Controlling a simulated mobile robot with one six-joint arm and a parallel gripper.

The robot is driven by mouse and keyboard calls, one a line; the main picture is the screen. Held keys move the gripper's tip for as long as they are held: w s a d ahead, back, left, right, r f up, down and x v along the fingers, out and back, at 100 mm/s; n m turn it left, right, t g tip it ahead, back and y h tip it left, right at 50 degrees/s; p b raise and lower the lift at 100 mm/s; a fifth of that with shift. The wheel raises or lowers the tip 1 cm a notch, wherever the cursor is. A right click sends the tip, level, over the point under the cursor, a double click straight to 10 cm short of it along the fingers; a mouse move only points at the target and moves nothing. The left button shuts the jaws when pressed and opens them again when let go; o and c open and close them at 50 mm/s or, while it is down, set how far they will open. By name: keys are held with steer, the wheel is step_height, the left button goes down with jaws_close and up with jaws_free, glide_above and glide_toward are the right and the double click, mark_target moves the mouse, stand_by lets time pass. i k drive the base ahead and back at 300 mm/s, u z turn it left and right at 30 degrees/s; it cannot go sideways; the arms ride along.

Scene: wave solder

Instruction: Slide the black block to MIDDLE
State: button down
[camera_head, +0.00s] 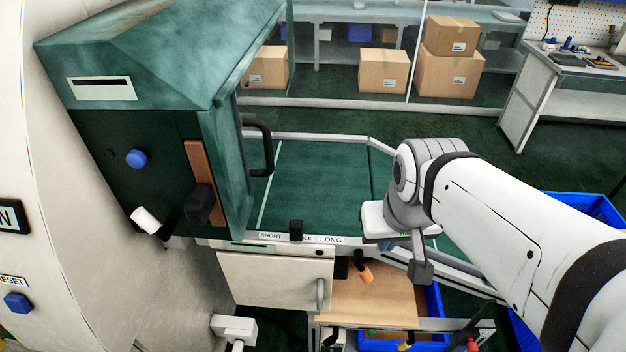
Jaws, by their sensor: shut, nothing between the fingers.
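A small black block (296,230) stands upright on the front edge rail of the green tray, beside a label strip (330,240). The strip reads SHORT on the left and LONG on the right. Between them only the end of a word, LE, shows; the block hides the rest. My gripper (420,272) is to the right of the block, clear of it, past the LONG label. Its fingers are shut and empty and point down over the right part of the tray's front edge.
A green machine hood (165,60) with a black handle (262,148) stands on the left. Below the rail are a white cabinet door (275,290) and a wooden board (370,308) with an orange-handled tool (363,270). Blue bins (580,206) stand at the right.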

mark_target(295, 228)
steer(key=z, duration=0.75)
steer(key=k, duration=1.55)
steer(key=u, duration=1.4)
steer(key=i, duration=1)
steer(key=u, duration=0.1)
